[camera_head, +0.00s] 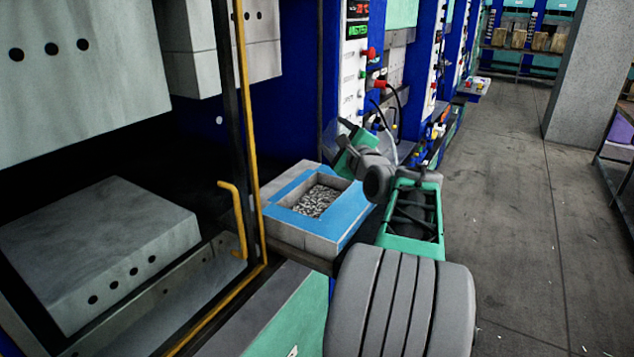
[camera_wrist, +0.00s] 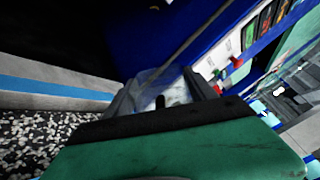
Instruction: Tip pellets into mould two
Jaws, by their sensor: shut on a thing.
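A grey mould block with a blue top rim (camera_head: 350,212) stands left of my arm in the head view. Grey-white pellets (camera_head: 318,201) lie in its rectangular cavity. Pellets (camera_wrist: 40,140) and a blue-edged wall (camera_wrist: 55,88) also show at the left of the wrist view. My gripper (camera_head: 342,142) is above the block's far right side, tilted. In the wrist view my gripper (camera_wrist: 160,98) is shut on a clear container (camera_wrist: 155,77), mostly hidden by the gripper. I cannot see whether the container holds pellets. No number shows on the mould.
A large open press stands at left, with an upper block (camera_head: 85,75), a lower block (camera_head: 100,245) and a yellow rail (camera_head: 246,120). Control panels with red knobs (camera_head: 369,54) and hoses stand beyond my gripper. The floor (camera_head: 520,220) at right is clear.

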